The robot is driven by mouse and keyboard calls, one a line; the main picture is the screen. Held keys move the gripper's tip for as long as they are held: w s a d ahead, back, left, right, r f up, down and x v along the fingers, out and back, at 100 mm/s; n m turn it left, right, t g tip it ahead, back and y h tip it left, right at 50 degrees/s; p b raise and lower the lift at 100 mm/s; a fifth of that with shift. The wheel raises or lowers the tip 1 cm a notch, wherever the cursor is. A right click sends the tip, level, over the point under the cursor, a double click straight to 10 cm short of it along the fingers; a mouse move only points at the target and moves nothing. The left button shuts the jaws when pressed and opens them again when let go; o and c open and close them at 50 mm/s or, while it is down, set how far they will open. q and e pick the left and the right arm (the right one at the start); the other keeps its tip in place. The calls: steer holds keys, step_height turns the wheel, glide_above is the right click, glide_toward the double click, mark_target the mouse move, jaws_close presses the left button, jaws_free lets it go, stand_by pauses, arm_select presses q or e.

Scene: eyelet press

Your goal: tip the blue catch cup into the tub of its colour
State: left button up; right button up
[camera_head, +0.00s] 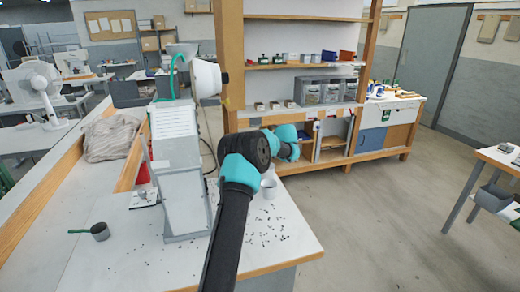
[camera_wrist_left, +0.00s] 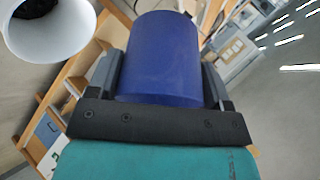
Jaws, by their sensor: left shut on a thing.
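The blue catch cup (camera_wrist_left: 160,50) fills the middle of the left wrist view, between the two dark fingers. My left gripper (camera_wrist_left: 160,82) is shut on it, a finger against each side. The cup's opening and anything inside are hidden from me. In the head view my left arm reaches up over the bench, its teal wrist beyond the dark joint; the cup and fingers cannot be made out there. I cannot pick out a blue tub for certain. My right gripper is in neither view.
A grey press (camera_head: 182,185) stands left of my arm, with a white round head (camera_head: 205,78) above. Shelves stand behind.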

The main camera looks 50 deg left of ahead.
arm_select(q)
steer(key=y, duration=0.1)
steer(key=m+g+y, duration=0.1)
steer(key=y, duration=0.1)
steer(key=f+g+y, duration=0.1)
steer(key=shift+w+d+f+m+y, duration=0.1)
steer(key=shift+w+d+m+y, duration=0.2)
steer(key=shift+d+y, duration=0.1)
steer(key=y, duration=0.1)
steer(key=m+y, duration=0.1)
steer(key=d+g+y, duration=0.1)
steer(key=shift+w+r+m+y, duration=0.3)
steer(key=shift+y, duration=0.1)
stand_by(0.5)
steer(key=shift+s+a+n+h, duration=0.25)
steer(key=shift+a+n+h, duration=0.15)
steer(key=shift+h, duration=0.6)
steer(key=shift+s+a+f+n+t+h, duration=0.15)
steer(key=shift+n+t+h, duration=0.1)
steer(key=shift+h, duration=0.3)
steer(key=shift+s+d+f+n+t+h, duration=0.15)
steer(key=shift+n+h, duration=0.1)
steer(key=shift+h, duration=0.3)
steer(key=shift+a+r, duration=0.15)
steer(key=shift+r, duration=0.05)
